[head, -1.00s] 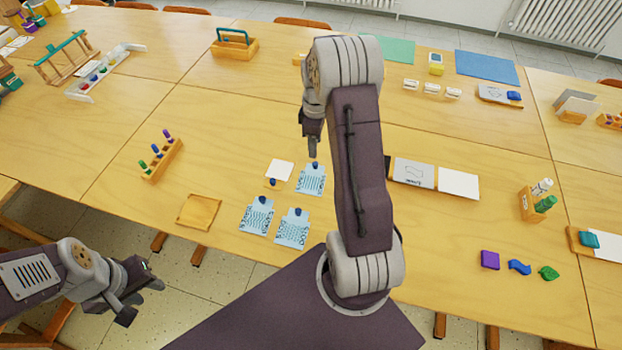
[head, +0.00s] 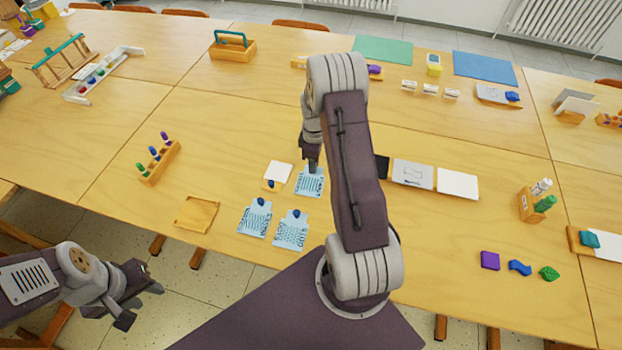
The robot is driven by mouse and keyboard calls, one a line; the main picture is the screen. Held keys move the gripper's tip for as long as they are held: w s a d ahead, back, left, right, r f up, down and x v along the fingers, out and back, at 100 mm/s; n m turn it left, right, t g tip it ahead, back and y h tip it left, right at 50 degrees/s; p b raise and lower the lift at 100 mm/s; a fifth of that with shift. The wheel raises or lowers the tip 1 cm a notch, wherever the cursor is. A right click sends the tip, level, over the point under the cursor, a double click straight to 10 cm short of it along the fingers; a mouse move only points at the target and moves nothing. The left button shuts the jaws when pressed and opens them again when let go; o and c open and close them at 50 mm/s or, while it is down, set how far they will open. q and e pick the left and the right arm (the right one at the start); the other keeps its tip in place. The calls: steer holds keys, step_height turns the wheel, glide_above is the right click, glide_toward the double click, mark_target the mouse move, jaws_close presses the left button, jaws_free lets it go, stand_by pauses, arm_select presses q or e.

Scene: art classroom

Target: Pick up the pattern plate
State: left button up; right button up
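Three light blue pattern plates with dark blue knobs lie on the table: a back one (head: 309,184), a front left one (head: 254,221) and a front right one (head: 291,233). My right gripper (head: 312,170) points down at the back plate, right at its knob, which it now hides. Whether its fingers are closed on the knob cannot be told. The back plate looks flat on the table. My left gripper (head: 144,302) is open and empty, off the table's front edge at the lower left.
A shallow wooden tray (head: 196,214) lies left of the plates. A white card (head: 278,171) stands close to the back plate. A wooden peg rack (head: 160,163) is further left. Grey and white cards (head: 412,173) lie right of my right arm. Bare table lies behind the plates.

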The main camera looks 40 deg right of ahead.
jaws_close()
